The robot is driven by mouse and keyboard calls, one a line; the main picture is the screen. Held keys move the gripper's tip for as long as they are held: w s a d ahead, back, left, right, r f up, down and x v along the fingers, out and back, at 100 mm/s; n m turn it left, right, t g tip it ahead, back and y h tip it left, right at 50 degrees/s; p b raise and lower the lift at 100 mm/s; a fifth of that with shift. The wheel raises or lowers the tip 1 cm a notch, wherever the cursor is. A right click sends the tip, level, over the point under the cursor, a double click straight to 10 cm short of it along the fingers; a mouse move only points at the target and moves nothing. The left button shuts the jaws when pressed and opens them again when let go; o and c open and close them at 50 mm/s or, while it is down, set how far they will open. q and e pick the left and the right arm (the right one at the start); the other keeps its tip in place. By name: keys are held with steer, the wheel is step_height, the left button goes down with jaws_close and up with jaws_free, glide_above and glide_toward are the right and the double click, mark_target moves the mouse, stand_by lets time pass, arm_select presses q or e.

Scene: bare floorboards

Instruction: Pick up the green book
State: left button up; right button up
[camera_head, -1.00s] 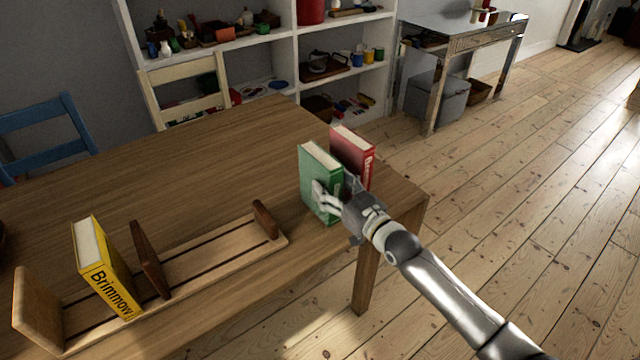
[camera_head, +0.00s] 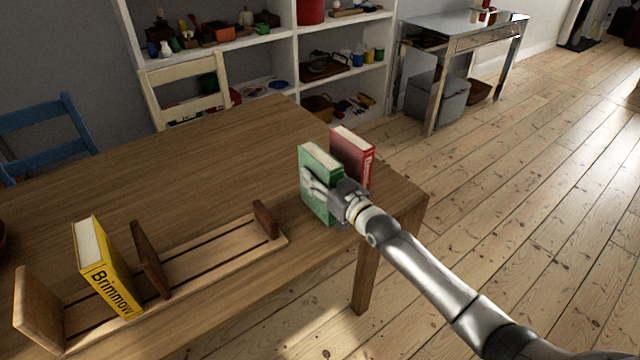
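The green book (camera_head: 318,160) stands upright on the wooden table near its right end. My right gripper (camera_head: 322,188) is at the book's near side. One finger lies in front of the green cover and the other side of the gripper is by the spine edge, between the green and the red book. The fingers look apart, with the book between them. Whether they press on it cannot be seen. My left gripper is out of view.
A red book (camera_head: 354,156) stands close behind the green one. A wooden book rack (camera_head: 205,262) with a yellow book (camera_head: 104,270) lies at the table's front left. The table (camera_head: 190,165) is clear behind the rack. Chairs and shelves stand beyond.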

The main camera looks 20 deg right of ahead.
jaws_close()
steer(key=shift+r, duration=0.15)
